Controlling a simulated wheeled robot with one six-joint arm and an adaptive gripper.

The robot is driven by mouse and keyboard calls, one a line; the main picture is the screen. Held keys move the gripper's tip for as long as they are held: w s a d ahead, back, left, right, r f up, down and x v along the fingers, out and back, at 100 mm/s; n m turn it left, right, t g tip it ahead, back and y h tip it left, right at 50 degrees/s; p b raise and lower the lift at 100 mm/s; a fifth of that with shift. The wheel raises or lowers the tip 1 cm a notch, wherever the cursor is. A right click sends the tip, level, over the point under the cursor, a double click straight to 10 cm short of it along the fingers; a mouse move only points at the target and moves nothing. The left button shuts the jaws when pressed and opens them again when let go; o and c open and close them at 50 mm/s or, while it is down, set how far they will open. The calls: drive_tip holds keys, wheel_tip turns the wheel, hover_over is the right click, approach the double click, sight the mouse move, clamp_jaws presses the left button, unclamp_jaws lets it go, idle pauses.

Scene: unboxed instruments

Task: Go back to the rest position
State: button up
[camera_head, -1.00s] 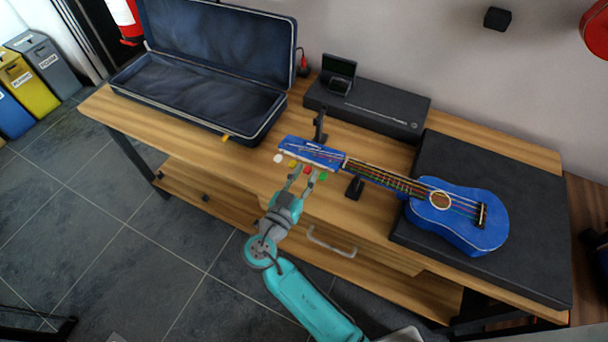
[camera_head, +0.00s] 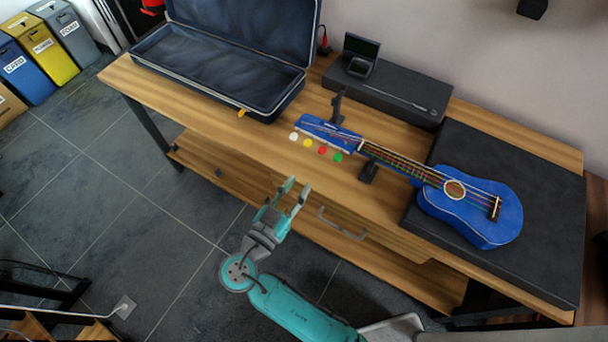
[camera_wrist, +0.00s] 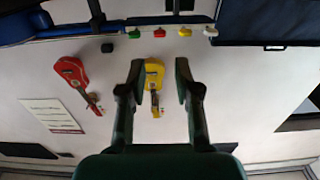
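My gripper (camera_head: 297,187) hangs in the air in front of the wooden table's front edge. Its two fingers are apart with nothing between them; in the wrist view they also stand open (camera_wrist: 160,80). The blue ukulele (camera_head: 469,208) lies with its body on a black case and its neck reaching left over black stands. White, yellow, red and green pegs or picks (camera_head: 322,150) lie in a row beside its headstock, clear of my gripper.
An open dark blue case (camera_head: 205,85) stands at the table's back left. A long black box (camera_head: 385,93) lies behind the ukulele. The drawer handle (camera_head: 342,225) is right of my gripper. Recycling bins (camera_head: 42,50) stand far left. Floor on the left is open.

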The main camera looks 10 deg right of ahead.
drive_tip(key=shift+s+a, duration=0.35)
idle(0.4)
drive_tip(key=s+d+f+n+y, duration=0.1)
drive_tip(key=d+f+n+y, duration=0.1)
drive_tip(key=d+f, duration=0.1)
drive_tip(key=s+d+f+n+y, duration=0.2)
drive_tip(key=f, duration=0.2)
drive_tip(key=s+d+f+n+y, duration=0.1)
drive_tip(key=d+f+n+y, duration=0.1)
drive_tip(key=d+f+n, duration=0.1)
drive_tip(key=shift+s+d+f, duration=0.35)
drive_tip(key=shift+s+f, duration=0.05)
drive_tip(key=shift+f, duration=0.3)
drive_tip(key=s+d+f+n+g+y, duration=0.1)
drive_tip(key=s+f+n+y, duration=0.15)
drive_tip(key=s, duration=0.45)
drive_tip(key=s+d+f+n+g+y, duration=0.1)
drive_tip(key=s+d+y, duration=0.15)
drive_tip(key=s, duration=0.45)
drive_tip(key=s+r+t+y, duration=0.1)
drive_tip(key=s+r+t, duration=0.1)
drive_tip(key=s+r, duration=0.4)
drive_tip(key=s+r+m+t, duration=0.1)
drive_tip(key=s+r+t, duration=0.1)
drive_tip(key=s+r, duration=0.4)
wheel_tip(320, 180, up, 6)
drive_tip(key=shift+s+f+y, duration=0.25)
drive_tip(key=shift+s+y, duration=0.15)
